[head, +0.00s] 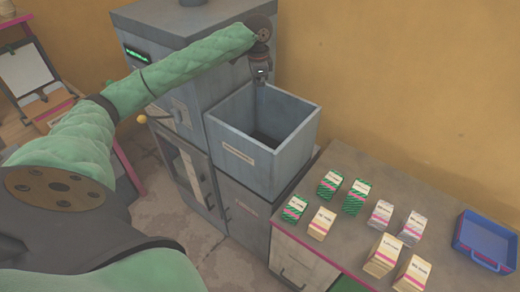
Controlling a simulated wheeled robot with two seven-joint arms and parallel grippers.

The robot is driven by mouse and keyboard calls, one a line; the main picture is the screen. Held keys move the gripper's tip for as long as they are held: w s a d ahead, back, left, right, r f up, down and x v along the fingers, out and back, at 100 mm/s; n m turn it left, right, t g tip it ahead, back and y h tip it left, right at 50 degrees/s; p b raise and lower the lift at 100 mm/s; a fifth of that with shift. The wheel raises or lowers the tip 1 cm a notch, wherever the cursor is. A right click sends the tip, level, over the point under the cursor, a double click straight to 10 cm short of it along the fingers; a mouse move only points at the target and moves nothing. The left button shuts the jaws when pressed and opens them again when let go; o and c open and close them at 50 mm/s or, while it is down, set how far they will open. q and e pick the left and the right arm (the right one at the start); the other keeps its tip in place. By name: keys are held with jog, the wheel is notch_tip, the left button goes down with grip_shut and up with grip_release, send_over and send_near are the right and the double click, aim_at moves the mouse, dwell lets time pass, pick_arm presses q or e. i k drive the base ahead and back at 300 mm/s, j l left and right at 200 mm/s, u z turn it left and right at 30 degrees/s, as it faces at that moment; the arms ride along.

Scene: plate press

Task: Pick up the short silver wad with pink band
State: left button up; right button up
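The short silver wad with pink band (380,214) stands on the grey counter at the right, left of a larger silver wad with a pink band (412,228). My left gripper (261,80) points down above the back of the open grey bin (228,133), well to the left of and away from the wads. Its fingers are too small to tell whether they are open or shut, and I see nothing clearly held. My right gripper is not in view.
Several green striped wads (330,184) and cream wads (321,223) stand close around the silver ones on the counter (410,178). A blue tray (487,236) lies at the right end. A grey cabinet (170,38) stands behind the bin. A framed white sheet (25,68) is at far left.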

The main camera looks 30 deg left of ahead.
aim_at(380, 216)
jog(key=k, duration=1)
